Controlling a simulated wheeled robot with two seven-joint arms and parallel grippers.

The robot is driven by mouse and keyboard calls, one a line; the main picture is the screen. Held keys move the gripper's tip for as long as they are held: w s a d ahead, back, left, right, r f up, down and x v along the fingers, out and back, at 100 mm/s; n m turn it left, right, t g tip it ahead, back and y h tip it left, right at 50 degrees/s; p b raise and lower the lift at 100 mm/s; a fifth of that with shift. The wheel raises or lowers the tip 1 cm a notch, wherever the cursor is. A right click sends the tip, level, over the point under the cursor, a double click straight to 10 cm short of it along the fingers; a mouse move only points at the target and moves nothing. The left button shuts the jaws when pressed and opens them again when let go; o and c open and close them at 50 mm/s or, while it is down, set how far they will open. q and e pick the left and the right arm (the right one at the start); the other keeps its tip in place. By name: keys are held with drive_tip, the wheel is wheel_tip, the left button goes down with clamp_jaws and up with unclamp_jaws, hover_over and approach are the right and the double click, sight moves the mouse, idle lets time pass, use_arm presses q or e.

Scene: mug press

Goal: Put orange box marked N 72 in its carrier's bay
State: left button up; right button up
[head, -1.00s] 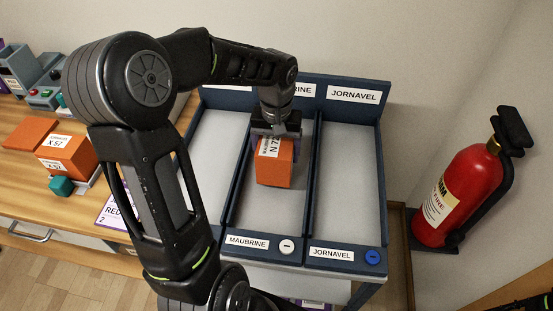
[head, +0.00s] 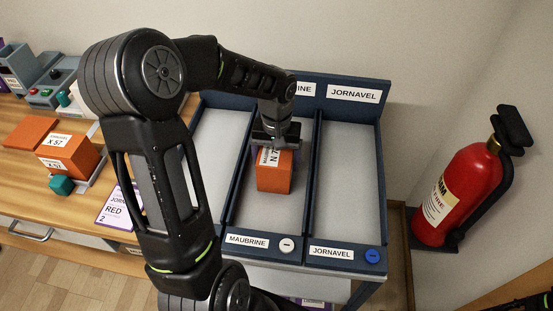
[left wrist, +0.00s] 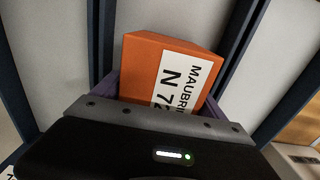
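The orange box marked N 72 (head: 274,180) is in the middle bay, labelled MAUBRINE (head: 248,242), near its back half. Its white label reads MAUBRINE N 72 in the left wrist view (left wrist: 182,80). My left gripper (head: 275,148) comes down over the box from above, its purple fingers on either side, shut on it. Whether the box's underside touches the bay floor (head: 265,215) is hard to tell. My right gripper is not seen; only a dark part shows at the bottom right corner.
The JORNAVEL bay (head: 342,190) to the right is empty, and the visible part of the left bay (head: 215,145) is bare. Thin dark dividers separate the bays. A red fire extinguisher (head: 462,190) stands at right.

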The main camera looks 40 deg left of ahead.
use_arm(q)
drive_tip(key=o, duration=0.3)
wheel_tip(320, 180, up, 12)
drive_tip(key=shift+r, duration=0.2)
idle(0.5)
drive_tip(key=shift+s+f, duration=0.1)
idle(0.5)
